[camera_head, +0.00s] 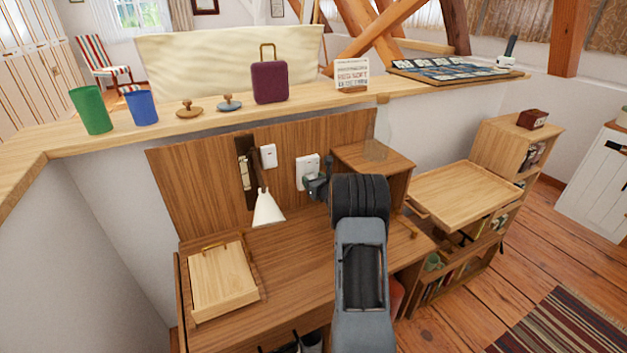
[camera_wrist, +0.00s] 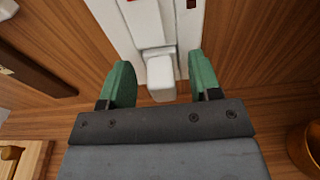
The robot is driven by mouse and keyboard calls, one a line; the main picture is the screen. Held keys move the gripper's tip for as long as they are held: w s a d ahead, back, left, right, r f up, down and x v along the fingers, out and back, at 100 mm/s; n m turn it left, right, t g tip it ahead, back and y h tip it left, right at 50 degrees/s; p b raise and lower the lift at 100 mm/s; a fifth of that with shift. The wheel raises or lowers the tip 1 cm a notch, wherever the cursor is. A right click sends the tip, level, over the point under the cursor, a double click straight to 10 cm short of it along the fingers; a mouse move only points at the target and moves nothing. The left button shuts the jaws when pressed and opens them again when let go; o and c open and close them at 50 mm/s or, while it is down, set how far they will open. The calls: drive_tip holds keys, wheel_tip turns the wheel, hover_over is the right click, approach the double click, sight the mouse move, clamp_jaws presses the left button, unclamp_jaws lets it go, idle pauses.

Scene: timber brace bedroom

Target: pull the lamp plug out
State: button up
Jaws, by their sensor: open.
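A white plug (camera_wrist: 160,75) sits in a white socket plate (camera_wrist: 142,22) on the wooden back panel in the wrist view. My gripper (camera_wrist: 161,80) is open, with one green finger on each side of the plug and a gap visible on both sides. In the head view the socket plate (camera_head: 307,166) shows above the desk, and my gripper (camera_head: 317,188) is close in front of it and hides the plug there. The wall lamp (camera_head: 267,208), with a white shade on a dark wooden mount, hangs to the left of the socket.
A white switch (camera_head: 268,156) is between lamp and socket. A small wooden cabinet (camera_head: 372,160) stands close right of my gripper. A wooden tray (camera_head: 222,280) lies on the desk at left. The ledge (camera_head: 220,115) above holds cups, a purple case and other items.

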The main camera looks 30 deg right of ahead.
drive_tip(key=shift+w, duration=0.25)
drive_tip(key=c, duration=1)
drive_tip(key=shift+s, duration=0.2)
drive_tip(key=f+b+v, duration=0.1)
drive_tip(key=b+v, duration=0.3)
drive_tip(key=v, duration=0.2)
drive_tip(key=shift+s+b, duration=0.25)
drive_tip(key=shift+b, duration=0.1)
idle(1.3)
drive_tip(key=shift+s, duration=0.1)
idle(0.7)
